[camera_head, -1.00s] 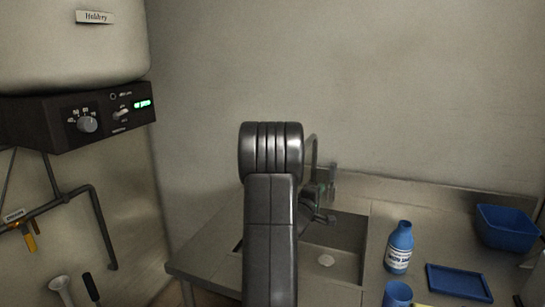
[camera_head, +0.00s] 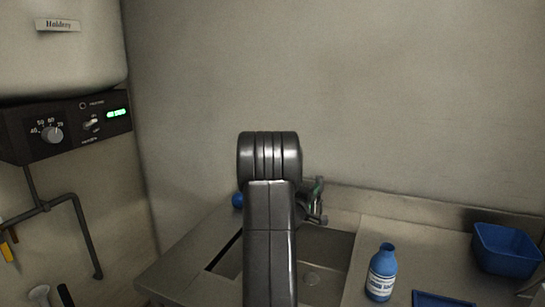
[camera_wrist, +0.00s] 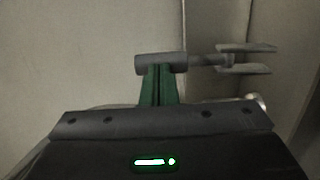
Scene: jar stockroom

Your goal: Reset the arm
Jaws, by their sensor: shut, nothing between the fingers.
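My arm rises in the middle of the head view, and its thick grey links hide part of the sink. My gripper (camera_head: 318,186) shows only in part just right of the arm, over the back of the sink, and looks empty. In the wrist view, its green fingers (camera_wrist: 158,88) are together with nothing held between them. A grey metal fitting (camera_wrist: 205,62) shows at and beyond the fingertips; I cannot tell whether they touch it.
The sink (camera_head: 325,270) lies below the arm. On the counter at right are a blue bottle (camera_head: 381,275), a blue tray (camera_head: 440,299) and a blue bin (camera_head: 506,250). A round blue thing (camera_head: 238,200) shows left of the arm. A boiler (camera_head: 60,125) hangs at left.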

